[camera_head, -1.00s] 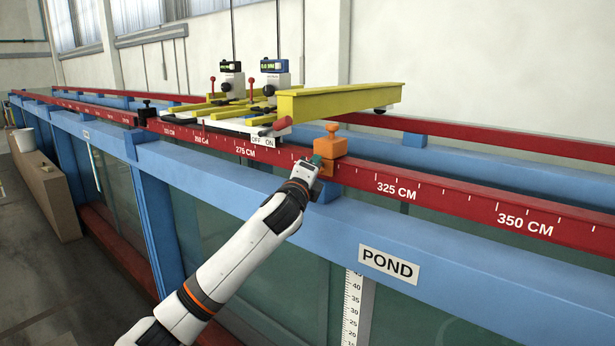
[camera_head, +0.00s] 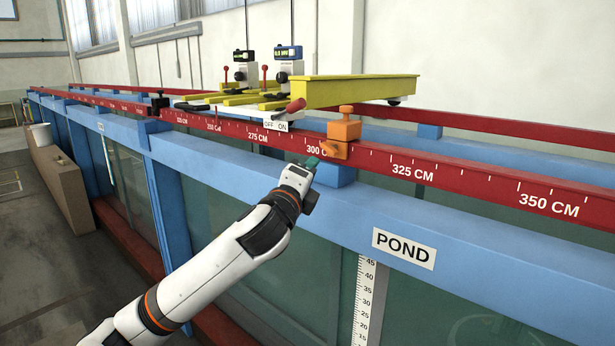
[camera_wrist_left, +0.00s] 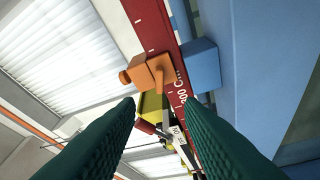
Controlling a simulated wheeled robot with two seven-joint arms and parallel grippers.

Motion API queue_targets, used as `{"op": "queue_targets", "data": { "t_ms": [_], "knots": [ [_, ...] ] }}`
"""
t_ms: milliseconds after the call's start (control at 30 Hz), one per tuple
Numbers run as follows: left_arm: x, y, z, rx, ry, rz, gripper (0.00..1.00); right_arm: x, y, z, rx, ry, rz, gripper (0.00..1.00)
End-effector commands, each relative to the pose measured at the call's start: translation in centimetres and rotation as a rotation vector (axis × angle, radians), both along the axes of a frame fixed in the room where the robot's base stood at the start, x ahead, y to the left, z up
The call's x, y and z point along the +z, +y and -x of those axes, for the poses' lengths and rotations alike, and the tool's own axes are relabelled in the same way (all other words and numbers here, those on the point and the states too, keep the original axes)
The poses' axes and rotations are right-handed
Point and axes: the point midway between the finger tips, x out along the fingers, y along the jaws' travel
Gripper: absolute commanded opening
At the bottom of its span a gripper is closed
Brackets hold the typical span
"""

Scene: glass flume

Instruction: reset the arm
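My left arm comes in from the bottom left, and its gripper (camera_head: 312,163) is just in front of and below the orange stop (camera_head: 343,132) on the red scale rail (camera_head: 455,180). In the left wrist view the two dark green fingers (camera_wrist_left: 159,108) stand apart with nothing held between them. The orange stop (camera_wrist_left: 148,73) shows ahead, beyond the fingertips. In the head view the gripper seems close to the stop, but I cannot tell the exact gap. My right gripper is not in view.
A blue flume beam (camera_head: 480,240) with a POND label (camera_head: 404,248) runs below the rail. A carriage with a yellow beam (camera_head: 355,91) and a red-handled OFF/ON switch (camera_head: 294,107) sits on the rails behind the gripper. Floor (camera_head: 40,270) is open at left.

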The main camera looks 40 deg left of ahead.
Motion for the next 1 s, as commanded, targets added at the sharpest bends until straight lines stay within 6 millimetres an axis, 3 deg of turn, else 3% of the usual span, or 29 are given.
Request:
{"op": "queue_targets", "data": {
  "t_ms": [333,467,567,767,867,1000],
  "knots": [
    [0.0,0.0,-0.1,-0.001,0.0,0.001,0.35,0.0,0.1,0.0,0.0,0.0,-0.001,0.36],
    [-2.0,0.4,-1.0,-0.002,0.025,0.04,0.35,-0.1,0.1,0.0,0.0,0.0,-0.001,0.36],
    [-6.5,1.3,-2.8,0.0,0.078,0.131,0.35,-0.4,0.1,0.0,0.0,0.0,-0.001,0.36],
    [-20.5,3.2,-5.8,0.027,0.224,0.389,0.35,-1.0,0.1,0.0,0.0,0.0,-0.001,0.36],
    [-27.9,3.6,-5.9,0.054,0.293,0.512,0.35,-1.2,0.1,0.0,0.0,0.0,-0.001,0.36],
    [-38.5,3.6,-4.6,0.107,0.388,0.68,0.35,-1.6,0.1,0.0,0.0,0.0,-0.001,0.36]
  ]
}}
